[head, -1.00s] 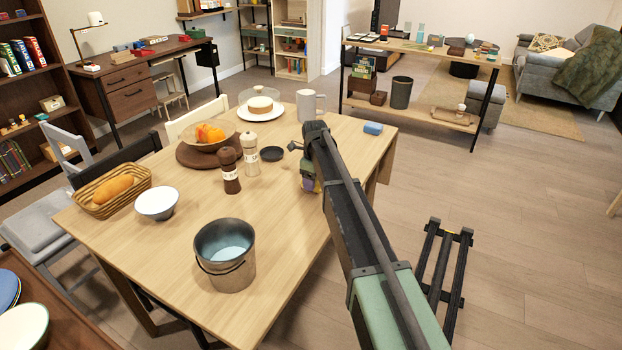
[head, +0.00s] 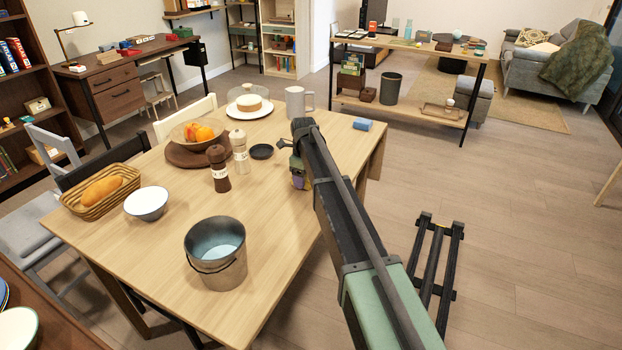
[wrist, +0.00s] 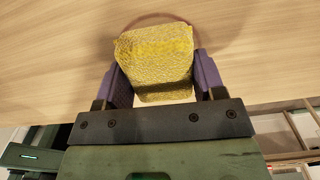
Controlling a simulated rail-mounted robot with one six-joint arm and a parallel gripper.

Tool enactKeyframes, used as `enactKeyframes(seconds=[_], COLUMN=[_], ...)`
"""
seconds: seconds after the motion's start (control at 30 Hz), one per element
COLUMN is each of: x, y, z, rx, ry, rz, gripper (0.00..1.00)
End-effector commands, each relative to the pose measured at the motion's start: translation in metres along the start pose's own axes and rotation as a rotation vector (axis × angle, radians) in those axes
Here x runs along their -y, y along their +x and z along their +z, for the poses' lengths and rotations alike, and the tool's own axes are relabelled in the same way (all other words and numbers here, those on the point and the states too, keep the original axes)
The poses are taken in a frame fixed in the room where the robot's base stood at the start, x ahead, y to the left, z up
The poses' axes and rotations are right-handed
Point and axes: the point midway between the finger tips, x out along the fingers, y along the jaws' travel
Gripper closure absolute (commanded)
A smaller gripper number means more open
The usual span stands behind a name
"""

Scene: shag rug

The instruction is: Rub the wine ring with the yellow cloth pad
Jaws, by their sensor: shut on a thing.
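The yellow cloth pad (wrist: 155,62) is gripped between the purple fingers of my gripper (wrist: 158,80) in the wrist view. The wine ring (wrist: 160,15) is a thin reddish-brown curve on the pale wooden table (wrist: 50,60). Its far arc shows just beyond the pad, and the rest is hidden behind the pad and fingers. I cannot tell whether the pad touches the table. In the head view my gripper (head: 299,176) is low over the table's right part, and my arm hides the pad and ring.
A metal bucket (head: 216,255) is at the near edge.

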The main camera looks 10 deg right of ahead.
Motion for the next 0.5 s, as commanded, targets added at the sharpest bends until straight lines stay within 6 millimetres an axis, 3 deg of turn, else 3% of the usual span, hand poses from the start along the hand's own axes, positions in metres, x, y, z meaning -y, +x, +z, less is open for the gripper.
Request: enactKeyframes(seconds=[0.23, 0.5], x=[0.000, -0.001], y=[0.000, -0.001], z=[0.009, 0.038], rx=[0.003, 0.003], ry=[-0.001, -0.002], rz=[0.000, 0.000], gripper=[0.56, 0.56])
